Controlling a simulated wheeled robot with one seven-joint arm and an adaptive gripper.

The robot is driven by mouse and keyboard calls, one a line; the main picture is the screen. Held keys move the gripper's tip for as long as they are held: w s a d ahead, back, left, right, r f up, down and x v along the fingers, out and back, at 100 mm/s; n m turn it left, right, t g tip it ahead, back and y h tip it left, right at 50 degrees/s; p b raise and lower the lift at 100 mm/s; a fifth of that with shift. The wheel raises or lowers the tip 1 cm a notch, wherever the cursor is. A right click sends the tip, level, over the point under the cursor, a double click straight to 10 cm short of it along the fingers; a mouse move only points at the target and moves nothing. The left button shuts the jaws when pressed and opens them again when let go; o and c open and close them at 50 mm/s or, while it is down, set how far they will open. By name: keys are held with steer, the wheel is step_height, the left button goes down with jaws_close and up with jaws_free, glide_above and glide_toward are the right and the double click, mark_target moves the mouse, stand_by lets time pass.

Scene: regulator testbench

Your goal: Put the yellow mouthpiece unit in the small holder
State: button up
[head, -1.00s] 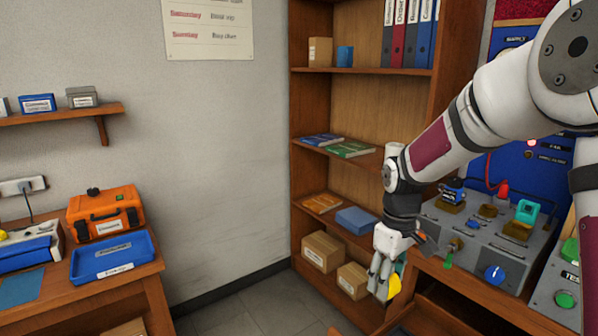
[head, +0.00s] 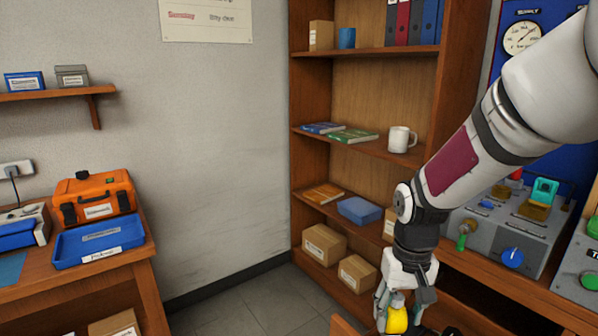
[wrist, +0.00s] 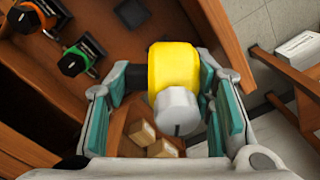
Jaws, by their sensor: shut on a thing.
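My gripper (head: 402,306) is low at the bottom of the head view, in front of the shelf and left of the bench. It is shut on the yellow mouthpiece unit (head: 396,320). In the wrist view the yellow unit (wrist: 174,68) with its pale grey round end (wrist: 177,108) sits between the teal finger pads. I cannot tell for sure which thing is the small holder. A grey test bench (head: 508,228) stands at the right, partly behind my arm, with a teal unit (head: 545,187) in a brownish mount.
Cardboard boxes (head: 325,243) fill the bottom shelf. A white mug (head: 402,139) stands on the shelf above. A blue tray (head: 99,246) lies on the left table.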

mark_target(404, 322)
steer(key=shift+s+r+p, duration=0.15)
steer(key=shift+r+p, duration=1.1)
steer(key=shift+p, duration=1.05)
steer(key=r+p, duration=0.1)
steer(key=p, duration=0.2)
steer(key=shift+s, duration=0.2)
steer(key=r+p, duration=0.1)
steer(key=p, duration=0.2)
steer(key=shift+s, duration=0.35)
steer(key=s+p, duration=0.1)
steer(key=p, duration=0.2)
steer(key=shift+r+p, duration=0.3)
steer(key=shift+p, duration=0.05)
